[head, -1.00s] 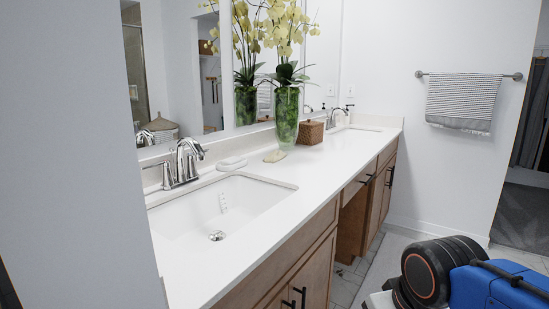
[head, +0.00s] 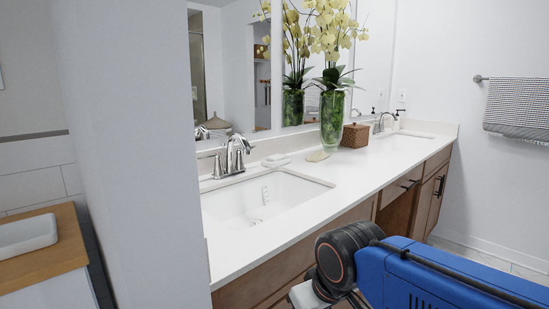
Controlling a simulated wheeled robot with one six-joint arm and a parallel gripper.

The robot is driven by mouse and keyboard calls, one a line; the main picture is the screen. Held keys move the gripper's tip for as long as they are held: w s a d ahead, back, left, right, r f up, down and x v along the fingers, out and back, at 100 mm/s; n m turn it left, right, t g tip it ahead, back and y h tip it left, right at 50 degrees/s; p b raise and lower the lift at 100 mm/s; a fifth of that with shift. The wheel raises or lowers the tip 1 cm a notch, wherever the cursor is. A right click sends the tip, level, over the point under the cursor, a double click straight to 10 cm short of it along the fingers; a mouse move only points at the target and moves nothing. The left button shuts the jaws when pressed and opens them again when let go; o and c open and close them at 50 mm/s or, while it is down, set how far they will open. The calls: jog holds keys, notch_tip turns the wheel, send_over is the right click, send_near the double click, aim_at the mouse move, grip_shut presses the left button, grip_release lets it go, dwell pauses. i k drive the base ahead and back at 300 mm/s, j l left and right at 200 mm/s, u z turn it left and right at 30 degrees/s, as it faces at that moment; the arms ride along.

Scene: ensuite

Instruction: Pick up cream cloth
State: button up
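A small cream item (head: 317,156), which looks like the cream cloth, lies flat on the white counter (head: 375,157) at the foot of the glass vase. It is small in the view, so its folds cannot be made out. Beside it, to the left, lies a white item (head: 276,160), perhaps a soap dish. My blue arm crosses the lower right of the view, in front of the cabinet.
The green glass vase (head: 331,118) with tall yellow flowers and a woven box (head: 356,135) stand close behind the cream item. The near sink (head: 262,198) and its chrome faucet (head: 236,155) are to its left. A wall edge stands left of the counter. A striped towel (head: 518,107) hangs at right.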

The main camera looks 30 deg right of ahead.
aim_at(317, 156)
jog(key=l+u, duration=0.2)
jog(key=l, duration=0.25)
jog(key=l+u, duration=0.2)
jog(key=l, duration=0.25)
jog(key=k+l+u, duration=0.2)
jog(key=l, duration=0.2)
jog(key=l+u, duration=0.2)
jog(key=l, duration=0.3)
jog(key=k+l+u, duration=0.2)
jog(key=l, duration=0.2)
jog(key=i, duration=0.1)
